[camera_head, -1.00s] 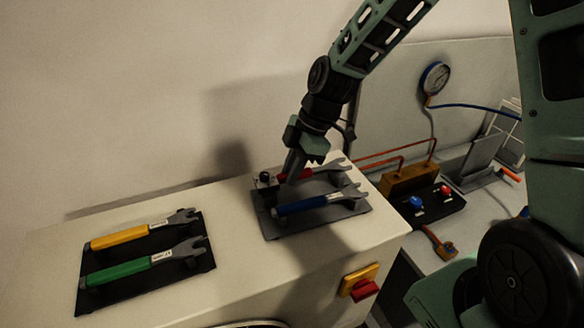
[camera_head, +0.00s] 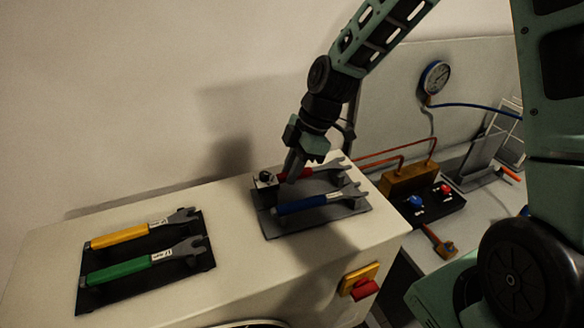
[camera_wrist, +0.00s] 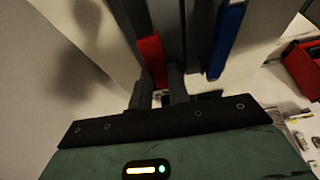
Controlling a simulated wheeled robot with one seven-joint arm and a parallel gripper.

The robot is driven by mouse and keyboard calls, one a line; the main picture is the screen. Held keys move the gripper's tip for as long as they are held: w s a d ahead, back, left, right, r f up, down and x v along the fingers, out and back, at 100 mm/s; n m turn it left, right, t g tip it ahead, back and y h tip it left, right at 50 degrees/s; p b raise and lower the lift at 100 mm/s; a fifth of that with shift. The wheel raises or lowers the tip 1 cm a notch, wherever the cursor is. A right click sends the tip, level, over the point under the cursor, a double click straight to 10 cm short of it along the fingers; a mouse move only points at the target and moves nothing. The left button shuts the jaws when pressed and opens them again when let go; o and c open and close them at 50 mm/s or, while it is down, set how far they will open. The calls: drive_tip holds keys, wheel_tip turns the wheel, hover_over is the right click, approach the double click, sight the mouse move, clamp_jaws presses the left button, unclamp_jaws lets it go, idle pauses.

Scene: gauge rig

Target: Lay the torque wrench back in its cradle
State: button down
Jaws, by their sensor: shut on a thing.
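A red-handled wrench (camera_head: 325,168) lies along the back of a grey cradle plate (camera_head: 349,211) on the cream cabinet top. My gripper (camera_head: 289,177) points down and is shut on its red handle, which also shows between the fingers in the wrist view (camera_wrist: 150,56). The wrench is level, at or just above the plate; I cannot tell whether it touches its supports. A blue-handled wrench (camera_head: 308,203) rests in front of it on the same plate and shows to the right in the wrist view (camera_wrist: 228,42). My fingers hide part of the red handle.
A black plate (camera_head: 152,273) at left holds a yellow wrench (camera_head: 120,236) and a green wrench (camera_head: 117,271). Cabinet top between the plates is clear. At right are a gauge (camera_head: 436,77), copper pipes, a brass block (camera_head: 409,181) and a red switch (camera_head: 363,289) on the cabinet front.

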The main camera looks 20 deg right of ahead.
drive_tip(key=shift+f+b, duration=0.5)
drive_tip(key=shift+f, duration=0.2)
drive_tip(key=c, duration=1.3)
unclamp_jaws()
drive_tip(key=shift+o, duration=0.2)
drive_tip(key=shift+d, duration=0.1)
drive_tip(key=b+v, duration=0.3)
drive_tip(key=v, duration=1.4)
drive_tip(key=shift+r, duration=0.25)
drive_tip(key=shift+s+f, duration=0.1)
drive_tip(key=s+a+f+m+h+b, duration=0.1)
drive_tip(key=s+a+f+m, duration=0.1)
drive_tip(key=s+a+f, duration=0.2)
drive_tip(key=s+a+f+m+h+b, duration=0.1)
drive_tip(key=s+a+f+m+b, duration=0.1)
drive_tip(key=s+a+f, duration=0.2)
drive_tip(key=s+a+f+m+h+b, duration=0.1)
drive_tip(key=s+a+f, duration=0.3)
drive_tip(key=s, duration=0.5)
drive_tip(key=shift+a+f+m+g, duration=0.15)
drive_tip(key=shift+a+m+g, duration=0.2)
drive_tip(key=shift+m, duration=0.55)
drive_tip(key=s+f+m+h+b, duration=0.1)
drive_tip(key=s+f+m, duration=0.1)
drive_tip(key=s, duration=0.4)
drive_tip(key=shift+s+a+f+m+b, duration=0.15)
drive_tip(key=shift+s+f+m+b, duration=0.2)
drive_tip(key=shift+f, duration=0.4)
